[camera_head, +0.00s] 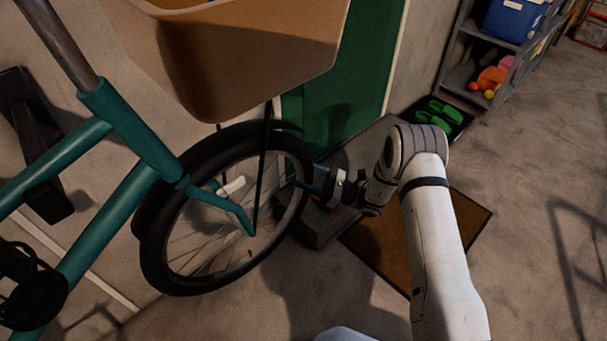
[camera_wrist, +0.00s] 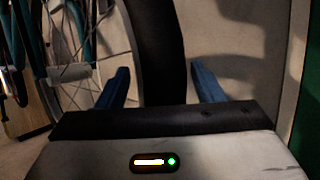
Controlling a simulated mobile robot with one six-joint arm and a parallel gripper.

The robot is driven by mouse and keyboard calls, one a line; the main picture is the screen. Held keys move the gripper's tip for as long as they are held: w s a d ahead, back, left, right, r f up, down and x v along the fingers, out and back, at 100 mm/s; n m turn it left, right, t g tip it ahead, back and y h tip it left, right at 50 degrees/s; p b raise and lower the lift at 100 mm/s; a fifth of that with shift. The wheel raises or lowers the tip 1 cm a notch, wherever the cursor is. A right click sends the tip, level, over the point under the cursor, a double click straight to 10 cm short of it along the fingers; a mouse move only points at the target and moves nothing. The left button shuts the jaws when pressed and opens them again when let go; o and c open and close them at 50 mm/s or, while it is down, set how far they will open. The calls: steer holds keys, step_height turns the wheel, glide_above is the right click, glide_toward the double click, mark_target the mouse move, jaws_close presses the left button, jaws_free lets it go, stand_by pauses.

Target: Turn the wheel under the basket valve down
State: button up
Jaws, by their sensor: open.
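The bicycle's front wheel (camera_head: 157,255) has a black tyre and thin spokes and stands under the tan basket (camera_head: 250,60). In the wrist view the tyre (camera_wrist: 157,45) runs upright between the two blue fingers. My gripper (camera_head: 306,186) is at the wheel's right side in the head view. Its fingers (camera_wrist: 161,84) are open, one on each side of the tyre in the picture; I cannot tell whether they touch it. A small white part (camera_head: 232,186) sits among the spokes and also shows in the wrist view (camera_wrist: 70,73). I cannot make out the valve for certain.
The teal fork and frame (camera_head: 125,205) cross the wheel's left side. A green door (camera_head: 345,90) and a grey step (camera_head: 325,228) are close behind my gripper. A brown mat (camera_head: 463,225) lies on the floor.

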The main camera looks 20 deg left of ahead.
steer(key=v, duration=0.7)
stand_by(0.3)
steer(key=s+d+r+n+g+h+p, duration=0.1)
steer(key=s+d+r+n+h+p, duration=0.2)
steer(key=r, duration=0.5)
steer(key=s+d+r+n+g+h+p, duration=0.1)
steer(key=s+d+r+n+h+p, duration=0.2)
steer(key=r, duration=0.5)
steer(key=s+d+r+n+g+h+p, duration=0.2)
steer(key=r+n+h, duration=0.15)
steer(key=r, duration=0.55)
steer(key=s+d+r+n+t+h+p, duration=0.3)
steer(key=s+d+r+t+h+p, duration=0.2)
steer(key=d+r, duration=0.4)
steer(key=s+d+r+n+t+h+p, duration=0.3)
steer(key=s+d+r, duration=0.6)
steer(key=d, duration=0.7)
steer(key=r+t+h+p, duration=0.1)
steer(key=t+h+p, duration=0.1)
steer(key=h+p, duration=0.1)
steer(key=shift+d+r+t+h, duration=0.2)
steer(key=shift+d+t+h, duration=0.15)
steer(key=shift+h, duration=0.3)
steer(key=shift+c, duration=0.5)
